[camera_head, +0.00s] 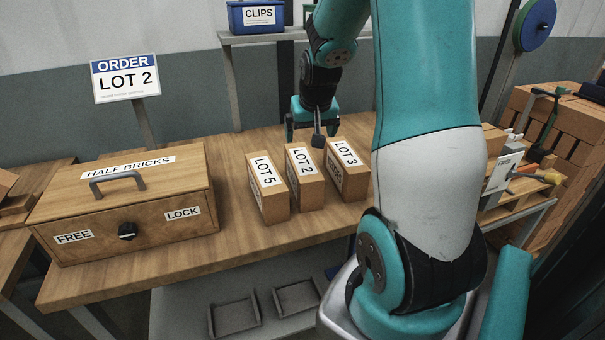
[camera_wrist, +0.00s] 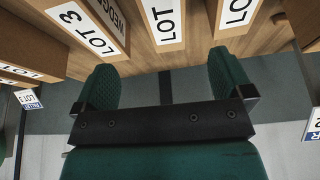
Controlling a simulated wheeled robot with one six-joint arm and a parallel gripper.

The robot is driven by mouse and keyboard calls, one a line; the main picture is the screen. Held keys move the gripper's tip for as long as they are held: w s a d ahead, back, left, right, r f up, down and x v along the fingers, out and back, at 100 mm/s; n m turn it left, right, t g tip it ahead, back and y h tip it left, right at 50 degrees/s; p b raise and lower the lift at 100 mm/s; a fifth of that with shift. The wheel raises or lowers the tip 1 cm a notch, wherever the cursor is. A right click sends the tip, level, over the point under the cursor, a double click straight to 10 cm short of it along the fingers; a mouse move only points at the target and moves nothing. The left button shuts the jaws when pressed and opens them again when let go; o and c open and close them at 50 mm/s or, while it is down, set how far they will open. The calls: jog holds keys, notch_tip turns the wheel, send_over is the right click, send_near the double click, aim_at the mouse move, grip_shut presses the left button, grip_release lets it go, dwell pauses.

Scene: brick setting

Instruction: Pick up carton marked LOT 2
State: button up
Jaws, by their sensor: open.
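The carton marked LOT 2 (camera_head: 310,194) stands upright on the wooden table, in the middle of a row of three. The LOT 5 carton (camera_head: 272,203) is on its left and the LOT 3 carton (camera_head: 352,184) on its right, with narrow gaps between. My gripper (camera_head: 312,134) is open and empty, behind the row and apart from it. In the wrist view, the open fingers (camera_wrist: 163,80) show below the cartons. The middle carton (camera_wrist: 164,22) is at the top centre there, its label cut off after "LOT".
A wooden HALF BRICKS box (camera_head: 130,200) with a handle and a FREE/LOCK knob stands at the left. An order sign (camera_head: 125,78) reads LOT 2. A blue CLIPS bin (camera_head: 256,17) sits on a shelf behind. My arm covers the table's right part.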

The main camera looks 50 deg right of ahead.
aim_at(303, 160)
jog(key=p+x, duration=0.1)
jog(key=x, duration=0.8)
jog(key=shift+f, duration=0.2)
jog(key=shift+w+a+p+x, duration=0.1)
jog(key=shift+p+x, duration=0.3)
jog(key=shift+x, duration=0.95)
jog(key=shift+w+a+p+x, duration=0.15)
jog(key=shift+p+x, duration=0.2)
jog(key=shift+x, duration=1.05)
jog(key=c, duration=1.4)
jog(key=shift+r, duration=0.15)
jog(key=shift+c, duration=1)
